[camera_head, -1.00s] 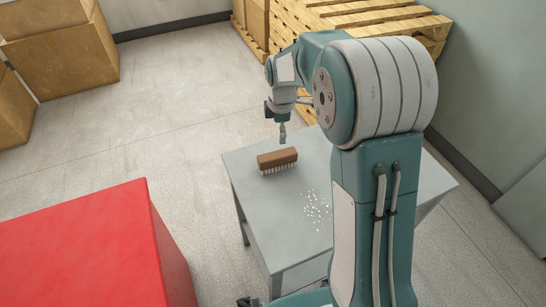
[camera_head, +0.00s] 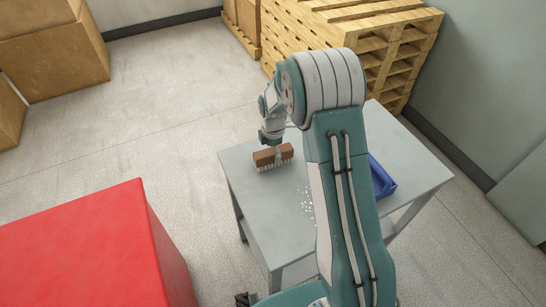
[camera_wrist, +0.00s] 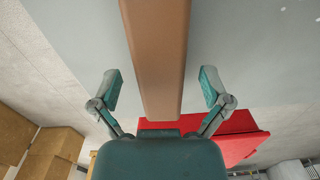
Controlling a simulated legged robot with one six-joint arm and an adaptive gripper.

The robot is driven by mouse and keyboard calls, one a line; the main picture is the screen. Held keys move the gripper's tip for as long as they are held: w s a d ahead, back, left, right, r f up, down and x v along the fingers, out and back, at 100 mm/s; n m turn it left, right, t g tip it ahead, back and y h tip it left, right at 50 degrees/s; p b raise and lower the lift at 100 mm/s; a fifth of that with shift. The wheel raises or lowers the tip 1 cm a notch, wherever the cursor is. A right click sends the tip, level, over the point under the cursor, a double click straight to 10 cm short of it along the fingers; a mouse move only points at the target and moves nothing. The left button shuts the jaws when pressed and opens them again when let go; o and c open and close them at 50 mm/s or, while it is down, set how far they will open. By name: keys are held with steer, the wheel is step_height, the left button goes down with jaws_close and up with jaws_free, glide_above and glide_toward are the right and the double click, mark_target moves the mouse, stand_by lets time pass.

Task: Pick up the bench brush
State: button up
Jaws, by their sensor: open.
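The bench brush (camera_head: 265,158) has a brown block and pale bristles. It rests bristles down near the far left corner of the grey table (camera_head: 258,211). In the wrist view the brush's brown block (camera_wrist: 158,55) runs lengthwise between the two fingers of my gripper (camera_wrist: 159,90). The fingers are spread, with a gap on each side, and do not touch it. In the head view my gripper (camera_head: 277,151) is down at the brush and covers part of its middle.
White specks (camera_head: 307,204) lie on the table. A blue tray (camera_head: 383,184) sits at its right, partly behind my arm. A large red box (camera_head: 95,245) stands at the left. Wooden pallets (camera_head: 340,40) and cardboard boxes (camera_head: 50,45) are at the back.

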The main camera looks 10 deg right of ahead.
steer(key=shift+f, duration=0.9)
steer(key=c, duration=1.3)
steer(key=shift+r, duration=0.15)
steer(key=shift+r, duration=0.3)
step_height(320, 180, up, 2)
steer(key=shift+r, duration=0.2)
steer(key=s+d+r, duration=0.1)
steer(key=s+r, duration=0.2)
steer(key=s, duration=0.1)
steer(key=s+d+r, duration=0.2)
steer(key=s+r, duration=0.1)
steer(key=s, duration=0.2)
steer(key=s+d+r, duration=0.1)
steer(key=s+r, duration=0.2)
steer(key=s, duration=0.1)
steer(key=shift+s+d+r, duration=0.15)
steer(key=shift+d+r, duration=0.05)
steer(key=shift+r, duration=0.2)
